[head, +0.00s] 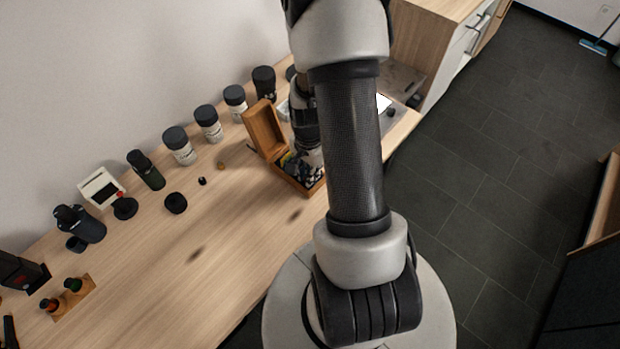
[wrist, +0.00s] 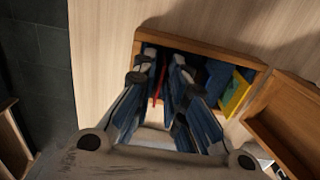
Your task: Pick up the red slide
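The red slide (wrist: 158,84) shows in the wrist view as a thin red strip standing on edge in an open wooden box (wrist: 206,45). My gripper (wrist: 162,66) reaches down into the box with its fingers apart. The red slide lies between the fingers, nearer the left one, and I see no finger closed on it. Blue slides (wrist: 216,76) and a yellow slide (wrist: 235,94) stand in the box to the right. In the head view my arm hides most of my gripper and part of the box (head: 289,181).
The box's lid (head: 264,128) stands open at its back left. Several dark-capped white jars (head: 180,147) line the wall. A black cap (head: 175,203), a small screen device (head: 101,187) and a wooden holder (head: 70,297) stand further left. The front of the wooden table (head: 160,290) is clear.

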